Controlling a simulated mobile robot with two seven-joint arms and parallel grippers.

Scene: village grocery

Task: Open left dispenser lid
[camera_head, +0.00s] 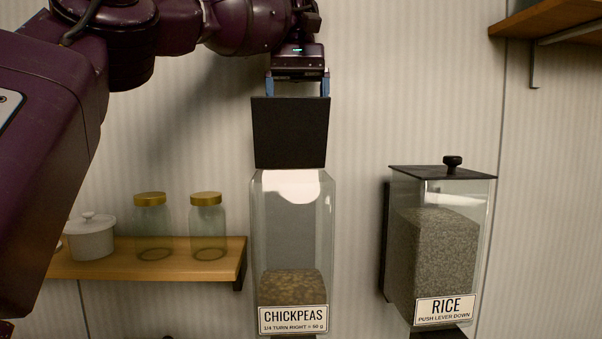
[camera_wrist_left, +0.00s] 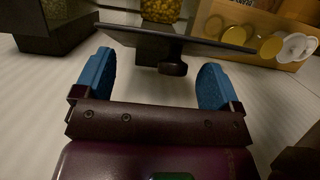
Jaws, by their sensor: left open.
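The left dispenser (camera_head: 292,225) is a clear container labelled CHICKPEAS, partly filled, on the wall at the centre of the head view. Its black lid (camera_head: 290,132) stands raised, close to upright, above the container, and the top opening shows. In the left wrist view the lid (camera_wrist_left: 200,40) appears nearly edge-on, with its dark knob (camera_wrist_left: 173,69) between and beyond the fingertips. My left gripper (camera_head: 298,84) is open, just above and behind the lid's upper edge. Its blue fingers (camera_wrist_left: 155,82) stand wide apart with nothing gripped. My right gripper is not in view.
A RICE dispenser (camera_head: 434,250) with a closed black lid (camera_head: 425,172) hangs to the right. A wooden shelf (camera_head: 200,262) at left holds two gold-lidded jars (camera_head: 153,225) and a white pot (camera_head: 92,238). Another shelf (camera_head: 555,22) is at upper right.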

